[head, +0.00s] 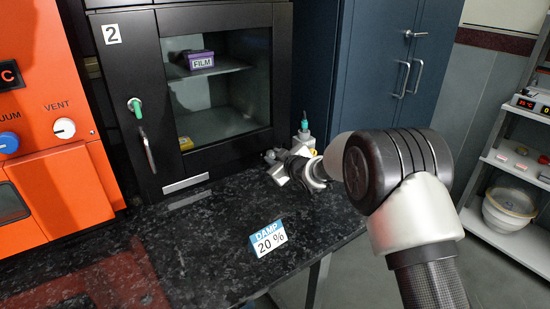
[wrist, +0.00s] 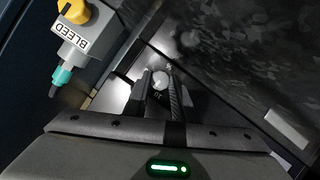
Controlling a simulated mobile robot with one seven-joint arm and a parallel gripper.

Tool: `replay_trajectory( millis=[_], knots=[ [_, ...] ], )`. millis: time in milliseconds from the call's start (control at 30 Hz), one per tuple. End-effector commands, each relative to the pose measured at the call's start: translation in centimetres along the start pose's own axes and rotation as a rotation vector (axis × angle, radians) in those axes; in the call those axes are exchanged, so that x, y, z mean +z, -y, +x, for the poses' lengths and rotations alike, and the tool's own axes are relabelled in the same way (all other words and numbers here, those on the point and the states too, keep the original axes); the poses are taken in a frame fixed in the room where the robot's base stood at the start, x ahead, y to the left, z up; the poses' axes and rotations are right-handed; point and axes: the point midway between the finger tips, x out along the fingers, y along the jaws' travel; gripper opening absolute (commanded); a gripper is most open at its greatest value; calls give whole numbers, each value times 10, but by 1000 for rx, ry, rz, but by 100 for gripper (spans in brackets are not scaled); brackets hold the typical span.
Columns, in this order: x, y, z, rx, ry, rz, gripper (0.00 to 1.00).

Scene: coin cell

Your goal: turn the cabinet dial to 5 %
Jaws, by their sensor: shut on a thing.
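The black cabinet (head: 140,60), marked 2, stands at the back of the dark counter, its glass door closed. My gripper (head: 272,160) is low at the cabinet's front right corner. In the wrist view my gripper (wrist: 158,88) is shut on a small pale round knob, the dial (wrist: 160,78), between its fingertips. Small marks show around the dial, but its setting is too small to read. In the head view the gripper hides the dial. A card (head: 268,238) reading DAMP 20 % is on the counter.
A grey block labelled BLEED (wrist: 75,45), with a yellow knob and teal fitting, is close left of my gripper in the wrist view. A green-headed key (head: 135,106) and a lever handle (head: 149,152) project from the cabinet. An orange unit (head: 50,120) stands left.

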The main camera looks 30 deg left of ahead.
Motion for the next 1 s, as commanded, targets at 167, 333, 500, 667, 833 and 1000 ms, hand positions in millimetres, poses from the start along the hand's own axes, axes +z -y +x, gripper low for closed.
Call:
replay_trajectory(
  millis=[167, 333, 500, 667, 833, 1000],
  knots=[
    [-1, 2, 0, 38, 0, -98, 1],
    [0, 2, 0, 63, -1, -155, 1],
    [0, 2, 0, 75, -1, -184, 1],
    [0, 1, 0, 78, -1, -189, 1],
    [0, 1, 0, 78, -1, -188, 1],
    [0, 1, 0, 78, -1, -188, 39]
  ],
)
